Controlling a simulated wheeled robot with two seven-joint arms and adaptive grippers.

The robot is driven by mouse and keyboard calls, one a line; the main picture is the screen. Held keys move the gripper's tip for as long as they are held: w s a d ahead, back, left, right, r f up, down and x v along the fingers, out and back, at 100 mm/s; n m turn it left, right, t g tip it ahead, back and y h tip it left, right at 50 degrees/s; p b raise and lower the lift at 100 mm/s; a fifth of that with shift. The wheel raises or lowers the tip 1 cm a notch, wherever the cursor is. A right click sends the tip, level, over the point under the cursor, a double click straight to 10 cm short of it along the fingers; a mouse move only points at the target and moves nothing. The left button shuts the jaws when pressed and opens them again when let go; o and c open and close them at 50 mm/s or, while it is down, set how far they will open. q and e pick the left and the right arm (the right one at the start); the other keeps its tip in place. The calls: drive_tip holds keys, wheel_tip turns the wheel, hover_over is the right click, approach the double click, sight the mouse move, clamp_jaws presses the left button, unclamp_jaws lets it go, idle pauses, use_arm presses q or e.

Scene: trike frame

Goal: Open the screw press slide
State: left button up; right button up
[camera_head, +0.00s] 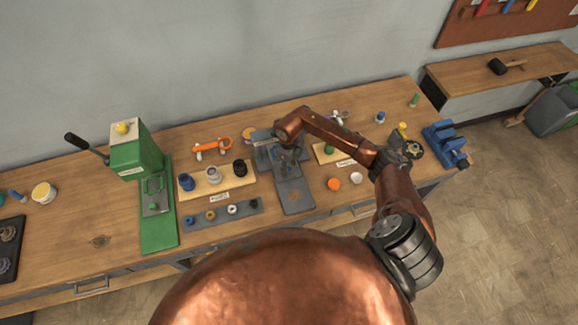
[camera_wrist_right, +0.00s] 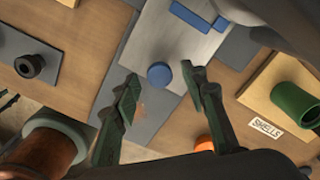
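A grey metal slide plate (camera_head: 294,197) lies on the bench in front of a grey fixture, which I take for the screw press, largely hidden by my right arm. In the right wrist view the light grey plate (camera_wrist_right: 170,40) carries a round blue knob (camera_wrist_right: 159,75) and blue bars at its far end. My right gripper (camera_head: 288,160) is over this plate, pointing down. In the wrist view its fingers (camera_wrist_right: 160,72) are apart, one on each side of the blue knob, with visible gaps. Whether they are level with it I cannot tell. My left gripper is not in view.
A green lever press (camera_head: 157,210) stands to the left. A wooden board (camera_head: 215,190) with several cylinders and a grey strip of small rings (camera_head: 222,216) lie between. An orange cap (camera_head: 334,184) and a green cup (camera_wrist_right: 297,105) by the "SHELLS" label are on the right.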

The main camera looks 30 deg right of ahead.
drive_tip(key=shift+c, duration=0.5)
clamp_jaws()
drive_tip(key=shift+d, duration=0.1)
